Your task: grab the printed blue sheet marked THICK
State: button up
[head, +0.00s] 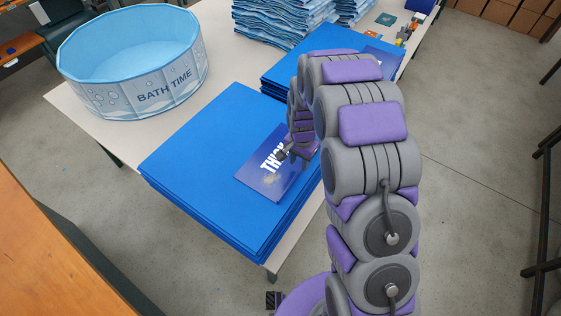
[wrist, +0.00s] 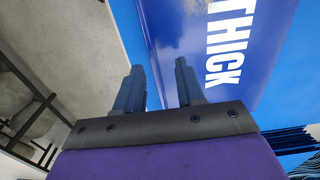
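The printed dark blue sheet marked THICK (head: 262,182) lies on top of a stack of plain blue sheets (head: 205,165) near the table's front corner. My gripper (head: 284,154) is over the sheet in the head view and hides the last letters of the word. In the wrist view the sheet (wrist: 190,28) fills the upper middle, with its white lettering running sideways. My gripper (wrist: 159,65) is open there, its two fingers apart, with a pale edge showing between them. Nothing is visibly clamped. I cannot tell whether the fingers touch the sheet.
A round BATH TIME tub (head: 133,62) stands at the left of the white table (head: 222,50). A second blue stack (head: 283,72) carries another printed sheet (head: 384,59). Wavy blue sheets (head: 280,20) are piled behind. Grey floor is open to the right.

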aim_at(300, 165)
jog(key=f, duration=0.1)
jog(key=d+f, duration=0.1)
jog(key=shift+d+f, duration=0.1)
jog(key=shift+f, duration=0.25)
jog(key=shift+w+d+f, duration=0.1)
jog(key=shift+d+f, duration=0.1)
jog(key=shift+d, duration=0.2)
jog(key=shift+a, duration=0.75)
jog(key=c, duration=0.6)
jog(key=shift+c, duration=0.5)
jog(key=shift+d, duration=0.55)
grip_shut()
